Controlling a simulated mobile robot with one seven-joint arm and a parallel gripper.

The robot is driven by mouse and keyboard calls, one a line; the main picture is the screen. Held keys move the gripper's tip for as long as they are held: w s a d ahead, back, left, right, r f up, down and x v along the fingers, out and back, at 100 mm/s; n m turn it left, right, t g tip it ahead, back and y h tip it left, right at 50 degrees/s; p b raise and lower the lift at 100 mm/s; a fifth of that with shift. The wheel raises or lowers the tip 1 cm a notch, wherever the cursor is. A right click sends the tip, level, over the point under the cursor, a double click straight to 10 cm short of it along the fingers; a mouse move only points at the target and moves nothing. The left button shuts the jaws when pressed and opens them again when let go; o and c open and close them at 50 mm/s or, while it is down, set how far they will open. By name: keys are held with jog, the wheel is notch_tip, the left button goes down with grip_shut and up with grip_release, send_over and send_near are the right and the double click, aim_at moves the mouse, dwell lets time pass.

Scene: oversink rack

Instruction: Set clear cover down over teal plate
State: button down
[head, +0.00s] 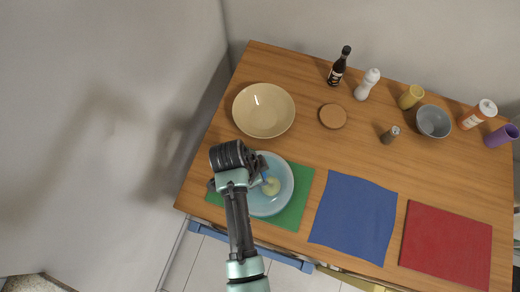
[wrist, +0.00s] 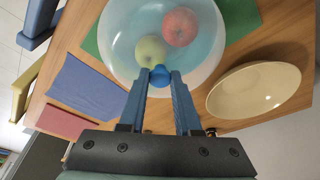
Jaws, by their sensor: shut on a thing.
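My gripper (wrist: 160,88) is shut on the blue knob (wrist: 161,74) of the clear cover (wrist: 118,52). The see-through cover spreads out beyond the fingertips, above the teal plate (wrist: 205,40). A green apple (wrist: 151,50) and a red apple (wrist: 180,27) show through it. In the head view the teal plate (head: 285,203) lies on the green mat, and my gripper (head: 264,174) is over its upper left part. The cover is hard to make out there, and I cannot tell whether its rim touches the plate.
The plate is on a green mat (head: 302,178). A cream bowl (head: 263,111) stands just behind it. Blue (head: 353,220) and red (head: 446,245) mats lie to the right. A cork coaster (head: 333,116), a dark bottle (head: 339,66) and several small containers stand along the back.

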jog(key=shift+f, duration=0.1)
jog(key=c, duration=0.5)
grip_release()
jog(key=v, duration=1.3)
jog(key=w+r+n+t+y, duration=0.1)
jog(key=w+r+n+t, duration=0.2)
jog(key=w+r+t, duration=0.55)
jog(key=w+r+n+t+y, duration=0.25)
jog(key=w+r, duration=0.65)
jog(key=r, duration=0.9)
notch_tip(320, 180, up, 19)
jog(key=d+n+t, duration=0.2)
jog(key=n+t, duration=0.2)
jog(key=t, duration=0.4)
jog(key=s+r+n+t, duration=0.1)
jog(key=s+r+t, duration=0.1)
jog(key=s+r, duration=0.2)
jog(key=s+d+r+n+t, duration=0.1)
jog(key=s+r+t, duration=0.1)
jog(key=r, duration=0.5)
jog(key=s+r+n+t+b, duration=0.1)
jog(key=s+r+t, duration=0.2)
jog(key=s+r, duration=0.2)
jog(key=shift+s+d+r+n+h, duration=0.25)
jog(key=shift+s+d+n, duration=0.1)
jog(key=shift+d, duration=0.05)
